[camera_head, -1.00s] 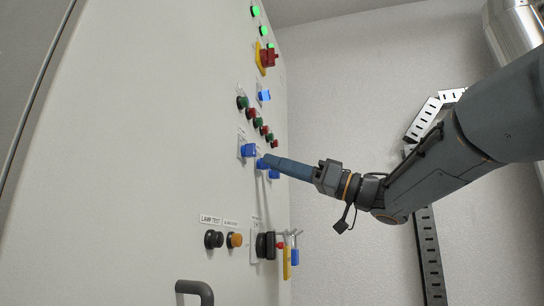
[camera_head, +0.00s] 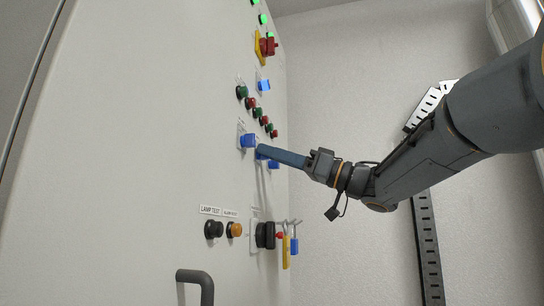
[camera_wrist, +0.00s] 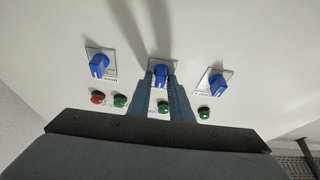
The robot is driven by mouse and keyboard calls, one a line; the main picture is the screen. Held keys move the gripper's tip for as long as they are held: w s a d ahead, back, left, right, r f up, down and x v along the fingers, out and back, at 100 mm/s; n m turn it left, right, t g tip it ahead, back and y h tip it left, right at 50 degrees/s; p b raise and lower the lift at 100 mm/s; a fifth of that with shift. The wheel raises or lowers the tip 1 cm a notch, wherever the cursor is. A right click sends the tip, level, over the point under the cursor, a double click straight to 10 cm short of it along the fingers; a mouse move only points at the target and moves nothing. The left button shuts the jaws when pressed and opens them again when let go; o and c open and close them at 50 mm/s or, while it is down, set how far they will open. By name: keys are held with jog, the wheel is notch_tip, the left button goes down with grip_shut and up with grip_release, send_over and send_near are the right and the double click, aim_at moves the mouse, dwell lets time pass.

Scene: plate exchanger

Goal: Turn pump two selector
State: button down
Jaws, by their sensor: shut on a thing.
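A row of blue selector knobs is on the pale cabinet front. In the wrist view the middle blue selector (camera_wrist: 161,72) sits between the fingertips of my gripper (camera_wrist: 160,80), which is shut on it. Its lower part is hidden between the fingers. The left selector (camera_wrist: 99,64) and right selector (camera_wrist: 217,84) stand free on their square plates. In the head view my gripper (camera_head: 259,152) reaches the panel from the right and covers most of the middle selector. One blue selector (camera_head: 248,141) shows to its left and another (camera_head: 273,164) just beyond it.
Red and green buttons (camera_head: 257,112) run above the selectors. A red and yellow switch (camera_head: 266,47) is higher up. A lamp test button (camera_head: 214,229), a black switch (camera_head: 265,235) and hanging tags (camera_head: 287,250) are below. A grey handle (camera_head: 196,286) projects at the bottom.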

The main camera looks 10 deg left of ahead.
jog(key=shift+w+f+n+g+h+b, duration=0.1)
jog(key=shift+n+g+h+b, duration=0.2)
jog(key=shift+n+g+b, duration=1.25)
jog(key=shift+s+n+g+h+b, duration=0.1)
jog(key=shift+n+g+h+b, duration=0.4)
jog(key=shift+n, duration=1.95)
jog(key=shift+w+f+n+g+h+b, duration=0.1)
jog(key=shift+n+g+b, duration=0.65)
jog(key=shift+n+b, duration=0.9)
jog(key=shift+r+n+p, duration=0.1)
jog(key=shift+n+p, duration=0.25)
jog(key=shift+n, duration=0.1)
jog(key=c, duration=1.8)
grip_release()
jog(key=shift+d, duration=0.1)
jog(key=b+v, duration=0.2)
jog(key=v, duration=0.5)
jog(key=shift+d+b, duration=0.3)
